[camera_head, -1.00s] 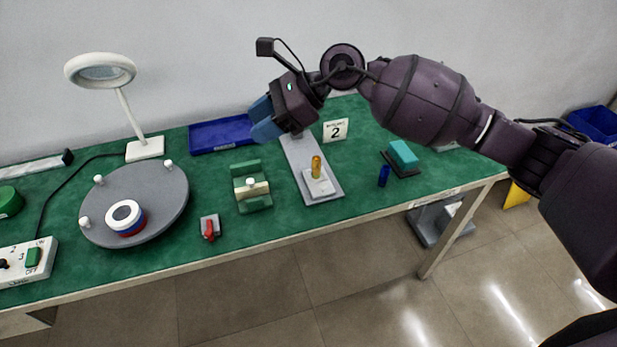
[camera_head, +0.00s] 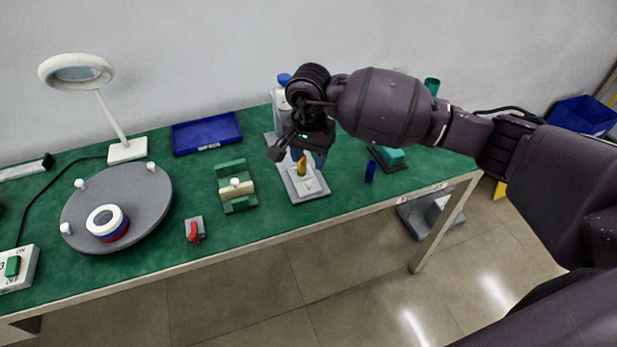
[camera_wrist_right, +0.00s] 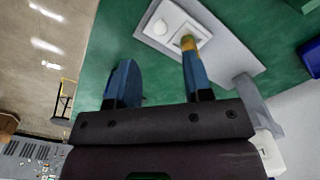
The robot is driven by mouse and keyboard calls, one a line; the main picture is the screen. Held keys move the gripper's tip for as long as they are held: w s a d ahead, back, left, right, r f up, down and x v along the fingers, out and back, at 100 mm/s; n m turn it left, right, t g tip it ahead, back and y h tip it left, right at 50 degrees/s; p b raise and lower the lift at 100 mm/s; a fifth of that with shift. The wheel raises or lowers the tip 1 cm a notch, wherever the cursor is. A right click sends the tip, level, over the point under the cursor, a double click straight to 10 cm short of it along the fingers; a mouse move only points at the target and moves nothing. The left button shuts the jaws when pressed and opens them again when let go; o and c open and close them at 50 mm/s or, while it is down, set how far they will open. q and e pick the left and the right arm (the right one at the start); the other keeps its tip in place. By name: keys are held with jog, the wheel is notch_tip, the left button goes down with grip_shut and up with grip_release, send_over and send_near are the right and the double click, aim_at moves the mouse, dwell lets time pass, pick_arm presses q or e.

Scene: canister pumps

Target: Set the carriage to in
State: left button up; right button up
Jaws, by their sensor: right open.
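The carriage is a white block (camera_head: 310,187) on a long grey base plate (camera_head: 320,193). An upright yellow-orange handle (camera_head: 301,166) stands on it. The carriage is at the front end of the plate in the head view. My right gripper (camera_head: 308,158) is just above and behind the handle. In the right wrist view the open blue fingers (camera_wrist_right: 159,72) point toward the carriage (camera_wrist_right: 166,27). The handle (camera_wrist_right: 188,43) shows at the tip of one finger, not midway between them; I cannot tell whether they touch. The rear of the plate is partly hidden behind my wrist.
A green fixture (camera_head: 236,188) stands left of the plate, with a red-handled switch (camera_head: 195,230) in front. A blue cylinder (camera_head: 370,172) and a teal block (camera_head: 391,157) are on the right. A blue-capped bottle (camera_head: 283,90) stands behind. The table's front edge is clear.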

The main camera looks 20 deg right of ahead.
aim_at(309, 183)
notch_tip(309, 183, down, 7)
jog(key=shift+f+b, duration=0.15)
jog(key=shift+b, duration=0.15)
grip_shut()
dwell(0.3)
